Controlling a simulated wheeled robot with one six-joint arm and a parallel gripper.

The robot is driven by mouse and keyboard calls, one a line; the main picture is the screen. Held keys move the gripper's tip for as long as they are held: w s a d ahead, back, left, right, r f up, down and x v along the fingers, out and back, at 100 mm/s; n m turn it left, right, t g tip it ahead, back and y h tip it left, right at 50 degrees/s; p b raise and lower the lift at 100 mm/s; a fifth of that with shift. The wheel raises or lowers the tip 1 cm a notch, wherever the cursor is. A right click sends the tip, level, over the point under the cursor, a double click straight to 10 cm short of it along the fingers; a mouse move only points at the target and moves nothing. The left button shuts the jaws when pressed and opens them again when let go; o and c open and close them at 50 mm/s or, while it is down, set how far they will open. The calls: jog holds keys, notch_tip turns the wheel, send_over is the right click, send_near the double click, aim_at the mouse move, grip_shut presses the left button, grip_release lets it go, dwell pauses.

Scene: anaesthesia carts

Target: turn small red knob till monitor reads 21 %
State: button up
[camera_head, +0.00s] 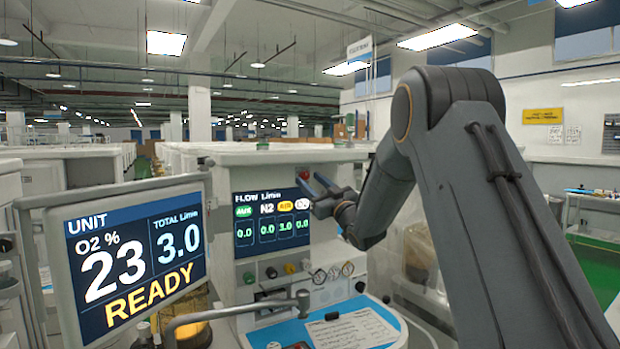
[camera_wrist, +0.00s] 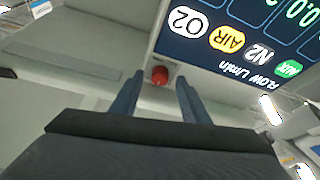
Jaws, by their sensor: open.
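The small red knob (camera_head: 303,173) sits at the upper right of the flow panel on the cart's front. In the wrist view the red knob (camera_wrist: 159,75) shows between my two fingertips, with a gap on either side. My gripper (camera_head: 317,187) is open at the knob; the head view does not show clearly how deep the fingers reach around it. The monitor (camera_head: 135,262) at the left reads O2 23 %, total 3.0 L/min and READY.
The flow screen (camera_head: 271,219) shows 3.0 in its third column and 0.0 in the others. A paper sheet (camera_head: 352,331) lies on the blue worktop. A metal arm (camera_head: 240,311) juts out in front.

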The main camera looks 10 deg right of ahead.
jog(key=shift+w+a+r, duration=0.15)
jog(key=shift+w+a, duration=0.05)
jog(key=shift+w, duration=0.2)
jog(key=shift+c, duration=0.5)
jog(key=c, duration=1)
jog(key=shift+o, duration=0.2)
jog(key=n+y+b, duration=0.1)
jog(key=n+b, duration=0.2)
jog(key=shift+d+g, duration=0.15)
jog(key=shift+g, duration=0.25)
jog(key=shift+n+g+y+b, duration=0.3)
jog(key=shift+n+y+b, duration=0.15)
jog(key=shift+n, duration=0.35)
jog(key=o, duration=1.1)
jog(key=shift+c, duration=0.2)
